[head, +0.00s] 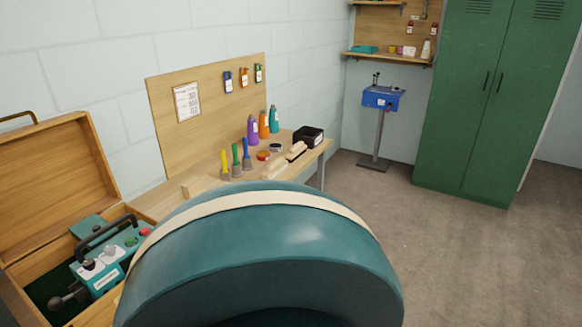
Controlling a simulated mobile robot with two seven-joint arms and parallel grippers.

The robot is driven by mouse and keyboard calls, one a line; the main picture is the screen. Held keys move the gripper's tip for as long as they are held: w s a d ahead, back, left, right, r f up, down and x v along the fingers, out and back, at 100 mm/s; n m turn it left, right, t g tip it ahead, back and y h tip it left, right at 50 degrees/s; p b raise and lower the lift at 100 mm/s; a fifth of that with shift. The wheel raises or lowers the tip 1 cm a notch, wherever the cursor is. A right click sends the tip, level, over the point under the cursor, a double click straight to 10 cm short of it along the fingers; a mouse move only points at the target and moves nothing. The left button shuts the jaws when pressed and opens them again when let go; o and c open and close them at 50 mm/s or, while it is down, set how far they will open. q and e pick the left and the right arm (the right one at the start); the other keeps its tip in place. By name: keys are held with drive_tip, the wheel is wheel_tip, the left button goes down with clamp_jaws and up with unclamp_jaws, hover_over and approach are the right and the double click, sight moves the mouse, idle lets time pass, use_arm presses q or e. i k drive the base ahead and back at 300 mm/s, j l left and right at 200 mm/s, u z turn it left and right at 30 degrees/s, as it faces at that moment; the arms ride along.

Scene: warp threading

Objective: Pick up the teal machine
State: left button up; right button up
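The teal machine (110,264) sits in an open wooden case (48,164) at the lower left of the head view. It has a black carrying handle on top, a green and a red button, pale knobs and a white label. A dark knob sticks out at its front left. The case lid stands open behind it. A large teal rounded shape with a cream band (265,255) fills the bottom centre close to the camera and hides what lies behind it. I cannot tell what it is. Neither of my grippers is in view.
A wooden bench (205,183) along the wall holds coloured bottles, brushes and a black box (308,137). A blue device (382,97) stands on a post near the corner. Green lockers (490,90) stand at right. The floor at right is clear.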

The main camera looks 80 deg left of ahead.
sight(108, 272)
drive_tip(key=j+u, duration=0.1)
drive_tip(key=u, duration=1.65)
drive_tip(key=i+u, duration=0.1)
drive_tip(key=u, duration=0.35)
drive_tip(key=i+u, duration=0.1)
drive_tip(key=u, duration=0.3)
drive_tip(key=i+u, duration=0.15)
drive_tip(key=u, duration=0.3)
drive_tip(key=l+u, duration=0.15)
drive_tip(key=u, duration=0.3)
drive_tip(key=i, duration=0.05)
